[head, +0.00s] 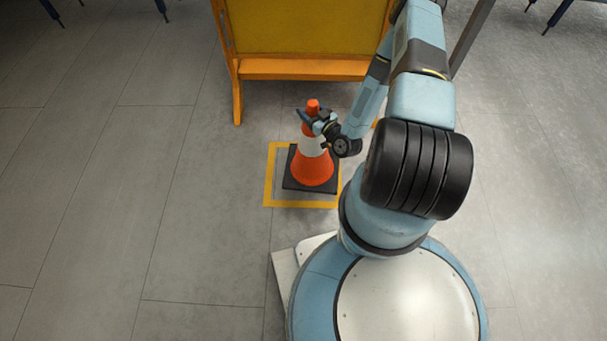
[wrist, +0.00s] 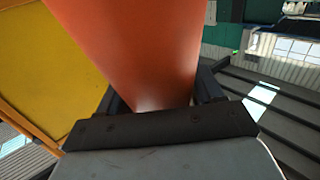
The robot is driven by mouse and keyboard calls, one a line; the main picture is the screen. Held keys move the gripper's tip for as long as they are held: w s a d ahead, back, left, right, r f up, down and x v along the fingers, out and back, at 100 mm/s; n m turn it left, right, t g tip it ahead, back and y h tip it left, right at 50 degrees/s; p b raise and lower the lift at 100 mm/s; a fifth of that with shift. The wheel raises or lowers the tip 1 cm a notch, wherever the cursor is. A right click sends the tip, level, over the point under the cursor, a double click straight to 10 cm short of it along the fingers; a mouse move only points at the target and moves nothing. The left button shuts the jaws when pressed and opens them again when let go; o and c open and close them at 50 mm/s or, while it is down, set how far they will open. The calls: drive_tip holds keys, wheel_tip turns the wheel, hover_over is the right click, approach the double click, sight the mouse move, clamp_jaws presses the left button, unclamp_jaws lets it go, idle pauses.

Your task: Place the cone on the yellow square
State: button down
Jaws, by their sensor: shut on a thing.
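The orange cone (head: 312,170) with a white band and dark square base is upright in the head view, at the yellow square (head: 268,180) outlined on the floor. Its base appears to lie inside the outline, toward the right side. I cannot tell whether the base touches the floor. My gripper (head: 315,121) is shut on the cone's upper part, just below its orange tip. In the wrist view the cone's orange surface (wrist: 135,45) fills the space between the fingers. My arm hides part of the square's right side.
A yellow panel with an orange frame (head: 305,68) stands just behind the square. Blue table or chair legs (head: 52,12) show at the far left and right edges. The grey floor (head: 90,200) to the left is clear.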

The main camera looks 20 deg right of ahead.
drive_tip(key=shift+n+g+y, duration=0.3)
drive_tip(key=shift+n+y, duration=0.1)
drive_tip(key=shift+y, duration=0.5)
drive_tip(key=s+f, duration=0.2)
drive_tip(key=s+a+f, duration=0.1)
drive_tip(key=s+f, duration=0.1)
drive_tip(key=s, duration=0.1)
drive_tip(key=shift+f, duration=0.35)
drive_tip(key=shift+w+f, duration=0.1)
drive_tip(key=shift+f, duration=0.05)
drive_tip(key=w+f, duration=1.2)
drive_tip(key=w, duration=0.1)
drive_tip(key=shift+w+f, duration=0.3)
drive_tip(key=shift+f, duration=0.1)
drive_tip(key=shift+c, duration=0.8)
unclamp_jaws()
